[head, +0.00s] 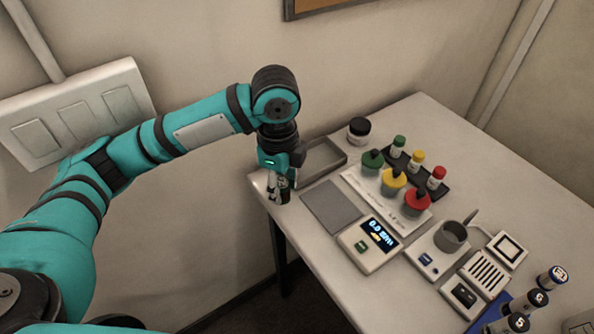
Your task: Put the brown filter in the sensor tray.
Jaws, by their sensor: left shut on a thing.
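My left gripper (279,190) points down at the table's left corner, just left of and in front of a shallow grey tray (324,160). It is shut on a small dark thing that its fingers mostly hide; I cannot tell its colour or whether it touches the table. The part of the tray that I see looks empty, and my wrist hides its left end. I cannot make out a brown filter anywhere. My right gripper is not in view.
A grey mat (331,206), a display device (369,244) and a black-lidded jar (359,131) are near the tray. Green, yellow and red pots (393,182) stand on a white strip. A grey cup (451,236) and numbered cylinders (537,298) are farther right. The table's back right is clear.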

